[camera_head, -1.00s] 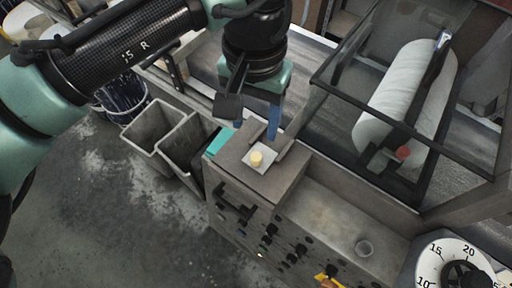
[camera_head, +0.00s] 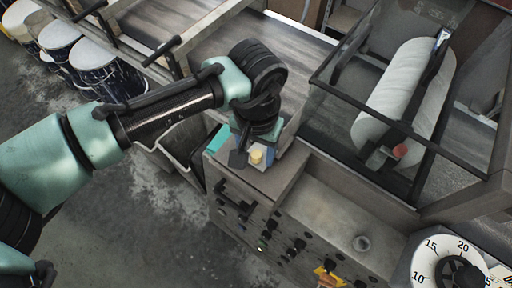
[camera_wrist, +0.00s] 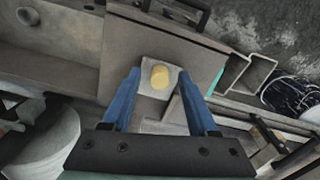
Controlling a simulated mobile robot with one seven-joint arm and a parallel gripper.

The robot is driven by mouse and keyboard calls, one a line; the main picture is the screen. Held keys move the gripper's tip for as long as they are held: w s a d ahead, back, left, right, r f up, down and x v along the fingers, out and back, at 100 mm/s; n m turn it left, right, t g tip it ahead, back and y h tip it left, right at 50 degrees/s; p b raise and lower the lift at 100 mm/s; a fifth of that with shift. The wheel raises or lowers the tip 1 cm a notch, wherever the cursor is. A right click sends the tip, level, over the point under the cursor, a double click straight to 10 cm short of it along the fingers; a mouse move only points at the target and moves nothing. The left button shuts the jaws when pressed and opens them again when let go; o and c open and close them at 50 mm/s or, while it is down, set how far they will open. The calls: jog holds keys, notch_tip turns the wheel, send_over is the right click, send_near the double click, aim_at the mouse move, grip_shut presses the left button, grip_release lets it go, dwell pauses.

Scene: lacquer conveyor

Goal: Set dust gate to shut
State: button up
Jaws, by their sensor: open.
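A pale yellow knob (camera_head: 257,156) stands on a light square plate on top of the grey control cabinet (camera_head: 318,205). In the wrist view the knob (camera_wrist: 160,77) sits between my two blue fingertips, with gaps on both sides. My gripper (camera_wrist: 158,80) is open and points down over the knob; in the head view my gripper (camera_head: 255,160) partly covers the plate. I cannot tell whether the fingers are level with the knob or above it. No label naming the dust gate is readable.
Black knobs and handles (camera_head: 243,208) and a yellow-marked control (camera_head: 328,276) line the cabinet's front. A numbered dial (camera_head: 432,258) is at lower right. A black-framed enclosure with a white roller (camera_head: 404,92) stands to the right. A grey bin (camera_head: 186,140) is to the left.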

grip_shut()
dwell(1.3)
